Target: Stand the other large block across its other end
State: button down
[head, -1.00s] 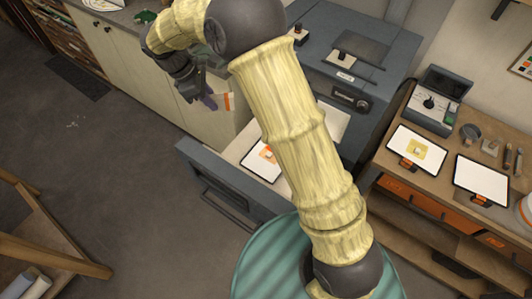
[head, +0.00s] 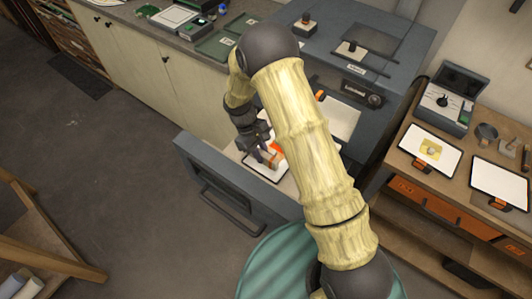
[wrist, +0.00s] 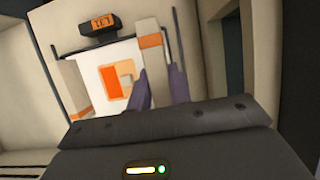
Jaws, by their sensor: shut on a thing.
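My gripper (wrist: 160,90), with purple fingers, is shut on a large beige block (wrist: 152,62) with an orange band. In the head view, my gripper (head: 266,152) is over the open drawer. In the wrist view, another beige block (wrist: 72,88) with an orange band is at the left side of a white panel (wrist: 115,58). The held block is at the panel's right side. An orange piece (wrist: 112,82) and a paler piece show on the panel between the blocks. I cannot tell whether the held block touches the panel.
The drawer (head: 228,205) is pulled out from a grey kiln-like cabinet (head: 335,75). A long counter (head: 150,30) runs at the back left. A wooden bench (head: 470,150) with white panels and tools stands at the right. The floor at left is mostly clear.

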jog(key=shift+f, duration=0.15)
jog(key=shift+f+b, duration=2.25)
jog(key=shift+f, duration=0.9)
jog(key=shift+f, duration=0.1)
jog(key=c, duration=1.2)
grip_release()
jog(key=shift+r+p, duration=2.35)
jog(key=shift+r, duration=1.2)
